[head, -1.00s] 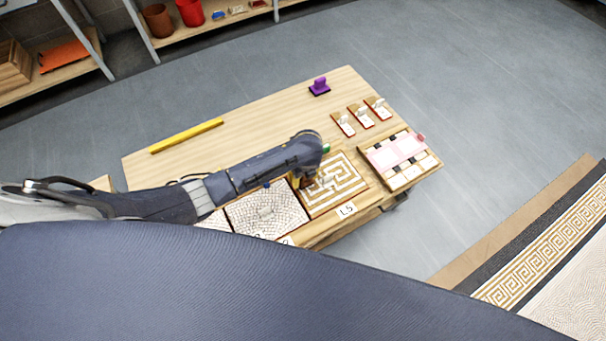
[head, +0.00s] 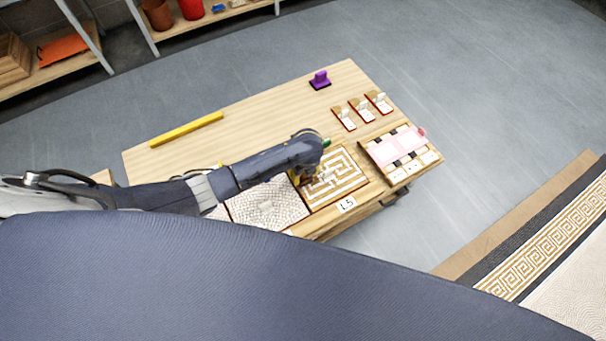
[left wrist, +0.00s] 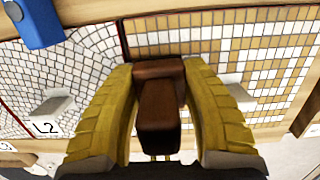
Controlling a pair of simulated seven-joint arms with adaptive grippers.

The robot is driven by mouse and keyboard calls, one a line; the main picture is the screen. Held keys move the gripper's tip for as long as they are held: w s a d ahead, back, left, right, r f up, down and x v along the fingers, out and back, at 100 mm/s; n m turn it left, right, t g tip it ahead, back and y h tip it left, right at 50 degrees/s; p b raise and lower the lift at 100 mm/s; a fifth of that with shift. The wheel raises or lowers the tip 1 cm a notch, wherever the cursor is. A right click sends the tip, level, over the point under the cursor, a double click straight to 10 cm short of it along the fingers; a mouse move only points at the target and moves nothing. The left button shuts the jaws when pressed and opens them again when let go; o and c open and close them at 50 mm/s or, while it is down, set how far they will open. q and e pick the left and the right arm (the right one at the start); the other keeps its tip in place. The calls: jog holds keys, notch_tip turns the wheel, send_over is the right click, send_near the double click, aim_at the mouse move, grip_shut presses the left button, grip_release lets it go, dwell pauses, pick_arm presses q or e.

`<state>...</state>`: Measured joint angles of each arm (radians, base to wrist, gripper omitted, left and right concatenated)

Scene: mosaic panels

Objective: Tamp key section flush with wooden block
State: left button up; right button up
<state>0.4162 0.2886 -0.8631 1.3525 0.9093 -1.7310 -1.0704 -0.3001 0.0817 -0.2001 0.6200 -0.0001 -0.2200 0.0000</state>
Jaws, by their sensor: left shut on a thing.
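My left gripper (left wrist: 160,110) has yellow fingers shut on a dark brown wooden block (left wrist: 159,120) in the left wrist view. The block is above or against the edge of the gold and white key-pattern section (left wrist: 215,45); I cannot tell whether they touch. In the head view, the gripper (head: 303,180) is over the left edge of the key section (head: 343,181), and the arm hides part of it. A white and grey mosaic section (left wrist: 70,65) lies beside it, with a dark red seam between. My right gripper is not in view.
A purple-handled tool (head: 320,80), a yellow bar (head: 186,130), several small tile trays (head: 361,110) and a tray with pink sheets (head: 402,160) are on the table (head: 250,125). A blue object (left wrist: 38,22) shows at the wrist view's top left. The table's far middle is clear.

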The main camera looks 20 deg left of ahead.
pick_arm(q)
jog(key=shift+f, duration=0.65)
dwell(1.8)
jog(key=shift+r, duration=3.55)
jog(key=shift+f, duration=0.15)
